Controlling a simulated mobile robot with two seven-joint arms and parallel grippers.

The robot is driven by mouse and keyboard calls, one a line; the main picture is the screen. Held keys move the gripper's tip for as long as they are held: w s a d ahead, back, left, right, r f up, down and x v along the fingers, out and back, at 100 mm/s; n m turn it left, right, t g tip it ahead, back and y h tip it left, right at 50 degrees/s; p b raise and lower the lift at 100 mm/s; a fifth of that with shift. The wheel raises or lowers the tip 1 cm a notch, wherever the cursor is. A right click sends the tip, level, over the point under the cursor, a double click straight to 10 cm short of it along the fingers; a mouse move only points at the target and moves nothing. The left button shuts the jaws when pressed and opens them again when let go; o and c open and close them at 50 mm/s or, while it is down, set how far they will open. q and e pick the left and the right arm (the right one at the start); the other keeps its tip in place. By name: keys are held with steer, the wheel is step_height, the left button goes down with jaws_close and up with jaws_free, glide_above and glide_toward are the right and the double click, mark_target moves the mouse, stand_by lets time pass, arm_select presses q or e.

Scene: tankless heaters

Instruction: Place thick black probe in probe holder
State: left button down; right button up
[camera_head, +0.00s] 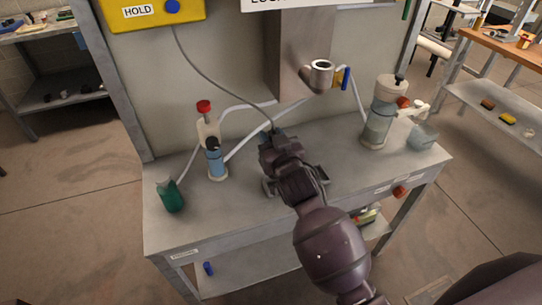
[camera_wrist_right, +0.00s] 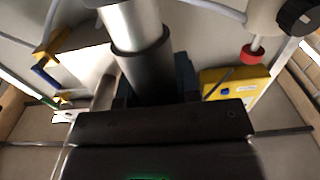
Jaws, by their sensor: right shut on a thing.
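My right gripper (camera_head: 272,140) is above the middle of the grey bench, with the arm coming in from the lower right. In the right wrist view it is shut on a thick probe (camera_wrist_right: 143,68), with a black body and a lighter metal section (camera_wrist_right: 130,22). In the head view the gripper mostly hides the probe. A thin grey cable runs from the yellow box to the gripper. A metal cup-like holder (camera_head: 320,74), apparently the probe holder, is on the upright metal column, up and right of the gripper and apart from it. My left gripper is out of view.
A red-capped valve (camera_head: 206,140) and green cup (camera_head: 170,195) stand on the bench (camera_head: 225,215) at left. A white-and-grey canister (camera_head: 380,115) stands at right. The yellow box (camera_head: 150,12) hangs on the back panel. White tubes run behind the gripper. The bench's front left is clear.

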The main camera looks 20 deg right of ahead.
steer(key=shift+f+b, duration=0.55)
steer(key=shift+f, duration=2.3)
steer(key=shift+f, duration=0.2)
steer(key=o, duration=1)
